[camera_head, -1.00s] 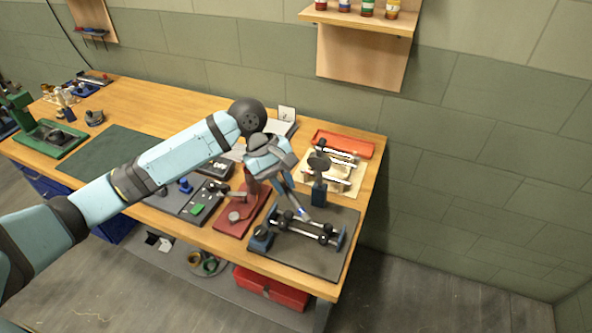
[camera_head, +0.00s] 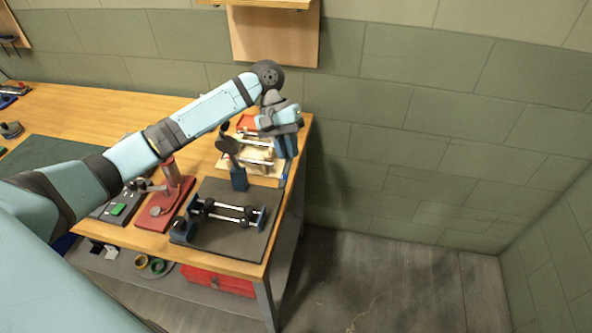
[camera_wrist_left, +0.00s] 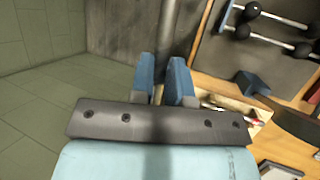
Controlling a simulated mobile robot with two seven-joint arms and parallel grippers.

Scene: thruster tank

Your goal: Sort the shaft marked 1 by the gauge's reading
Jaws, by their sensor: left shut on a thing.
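My left gripper (camera_head: 285,147) is at the bench's far right corner, above and beside the pale rack (camera_head: 262,166). In the left wrist view its blue fingers (camera_wrist_left: 165,82) are shut around a thin grey shaft (camera_wrist_left: 167,35); a marking on it cannot be read. A fixture with two bright rods and black rollers (camera_head: 228,213) stands on a dark mat (camera_head: 245,242); it also shows in the left wrist view (camera_wrist_left: 275,28). Next to it is a blue post with a round dark head, seemingly the gauge (camera_head: 238,178); its reading is not visible. My right gripper is not in view.
A red stand (camera_head: 165,208) is left of the mat. The wall (camera_head: 400,130) is close behind, and open floor (camera_head: 390,280) lies right of the bench.

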